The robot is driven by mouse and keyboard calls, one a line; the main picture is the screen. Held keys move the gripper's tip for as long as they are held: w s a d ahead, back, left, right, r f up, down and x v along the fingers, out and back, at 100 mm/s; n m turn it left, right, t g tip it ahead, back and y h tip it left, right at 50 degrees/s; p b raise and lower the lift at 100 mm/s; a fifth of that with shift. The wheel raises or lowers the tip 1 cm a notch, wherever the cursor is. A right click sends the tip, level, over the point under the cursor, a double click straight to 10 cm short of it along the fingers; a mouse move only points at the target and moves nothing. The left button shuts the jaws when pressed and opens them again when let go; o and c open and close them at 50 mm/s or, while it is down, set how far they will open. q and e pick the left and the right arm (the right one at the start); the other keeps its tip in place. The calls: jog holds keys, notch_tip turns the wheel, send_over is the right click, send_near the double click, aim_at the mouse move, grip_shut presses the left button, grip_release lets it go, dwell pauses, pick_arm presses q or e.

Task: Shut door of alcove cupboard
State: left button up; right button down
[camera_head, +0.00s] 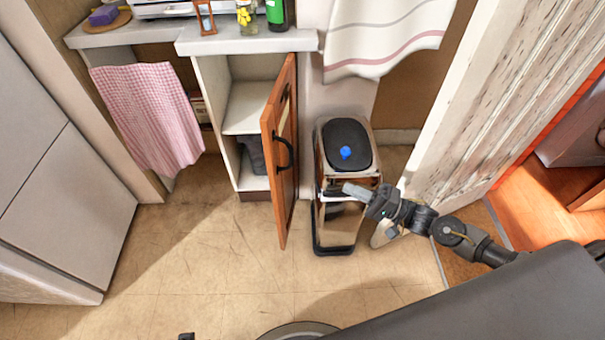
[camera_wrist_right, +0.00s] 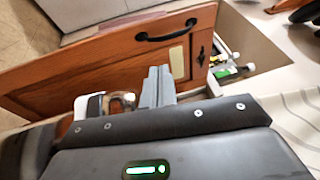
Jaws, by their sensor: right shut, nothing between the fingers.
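The alcove cupboard (camera_head: 235,183) stands under the counter. Its orange-brown wooden door (camera_head: 271,122) is wide open, hinged on the right side and jutting toward me. A black curved handle (camera_head: 284,153) is on the door's right-facing side. My right gripper (camera_head: 350,190) is shut and empty, right of the door and over the front of the bin. In the right wrist view, the shut fingers (camera_wrist_right: 157,88) point at the door (camera_wrist_right: 105,70), below its handle (camera_wrist_right: 166,33); I cannot tell if they touch. My left gripper is not seen.
A metal bin (camera_head: 337,226) with a black lid (camera_head: 346,135) and a blue item on it stands right of the door. A pink checked cloth (camera_head: 150,115) hangs left of the cupboard. The floor (camera_head: 200,245) in front is clear. A worn white door (camera_head: 490,95) is at right.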

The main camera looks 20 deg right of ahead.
jog(key=x, duration=1.4)
jog(key=shift+w, duration=0.1)
